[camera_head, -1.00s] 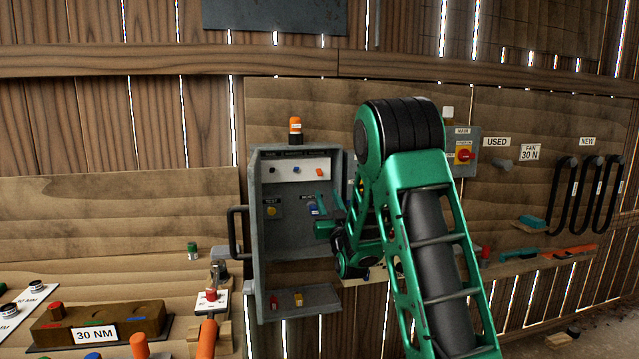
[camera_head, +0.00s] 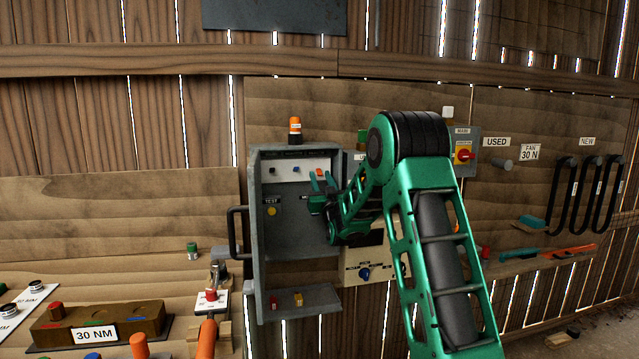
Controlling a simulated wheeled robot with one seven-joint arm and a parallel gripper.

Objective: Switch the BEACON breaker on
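An open grey box (camera_head: 256,235) on the wall holds a white breaker strip (camera_head: 284,178) near its top. On the strip are a dark switch (camera_head: 272,170), a blue switch (camera_head: 296,169) and an orange switch (camera_head: 319,173), from left to right. Small labels sit above them, too small to read, so I cannot tell which one is BEACON. My gripper (camera_head: 322,180) is just below and in front of the orange switch.
An orange beacon lamp (camera_head: 295,129) stands on top of the box. A yellow TEST button (camera_head: 271,211) is below the strip. A black handle (camera_head: 236,233) juts out left.

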